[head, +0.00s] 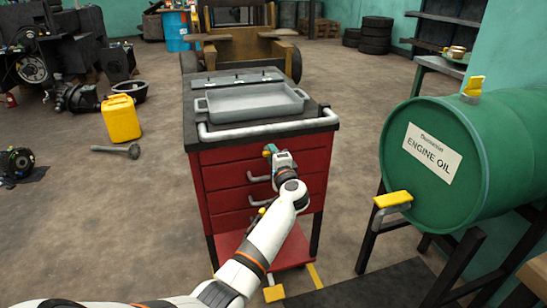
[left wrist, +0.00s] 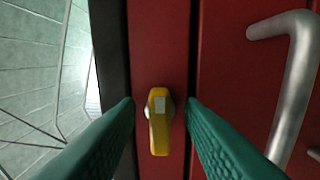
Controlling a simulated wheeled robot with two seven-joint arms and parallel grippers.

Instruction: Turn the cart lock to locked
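The red tool cart (head: 225,178) stands in the middle of the head view. The cart lock's yellow handle (left wrist: 159,122) shows in the left wrist view on a narrow red strip of the cart, its long side along the picture's vertical. My left gripper (head: 270,150) is at the cart's front, below the top rail. In the left wrist view its two green fingers (left wrist: 159,108) are apart, one on each side of the yellow handle, with gaps visible. In the head view the gripper and arm cover much of this spot. My right gripper is not in view.
A grey drawer handle (left wrist: 296,85) is to the right of the lock. A grey tray (head: 252,103) sits on the cart top, behind a pale push rail (head: 265,128). A green oil drum (head: 430,185) on a dark stand is to the right.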

